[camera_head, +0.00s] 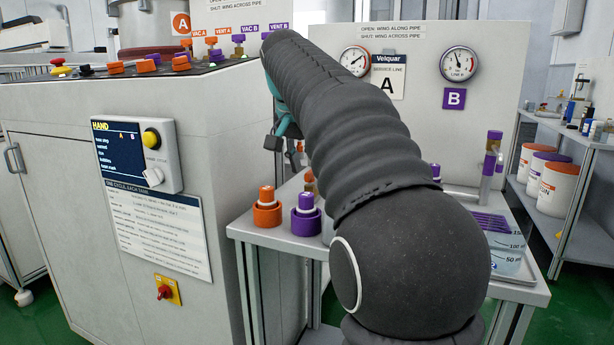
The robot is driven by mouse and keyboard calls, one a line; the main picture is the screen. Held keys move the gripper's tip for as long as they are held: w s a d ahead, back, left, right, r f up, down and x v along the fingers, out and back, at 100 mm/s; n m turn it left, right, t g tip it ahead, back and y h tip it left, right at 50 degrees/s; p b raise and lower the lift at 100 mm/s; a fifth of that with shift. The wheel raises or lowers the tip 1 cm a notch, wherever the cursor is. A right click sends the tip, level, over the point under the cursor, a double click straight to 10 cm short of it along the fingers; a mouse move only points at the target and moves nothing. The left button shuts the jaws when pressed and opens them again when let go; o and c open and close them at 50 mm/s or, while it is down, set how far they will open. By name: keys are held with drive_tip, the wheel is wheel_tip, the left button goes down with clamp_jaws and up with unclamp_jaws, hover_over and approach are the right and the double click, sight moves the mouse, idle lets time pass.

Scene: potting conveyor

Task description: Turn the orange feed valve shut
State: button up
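No valve labelled as the orange feed valve shows; it may be hidden behind my arm. A small orange part (309,178) shows just below my gripper, mostly covered by my arm, and I cannot tell what it belongs to. My gripper (291,148) is a small dark shape beside the left edge of my arm, near the machine's right side. Its fingertips are too small and covered to tell whether they are open or touching anything. A sign above the panel (510,100) reads open wing along pipe, shut wing across.
Orange VAC A and VENT A taps (211,41) and purple VAC B and VENT B taps (239,41) stand on the machine (60,110). Orange (267,212) and purple (306,220) capped items stand on the front bench (250,235). A purple valve (493,141) stands right. Gauges (459,63) are behind.

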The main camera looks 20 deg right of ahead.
drive_tip(key=shift+x, duration=1.05)
clamp_jaws()
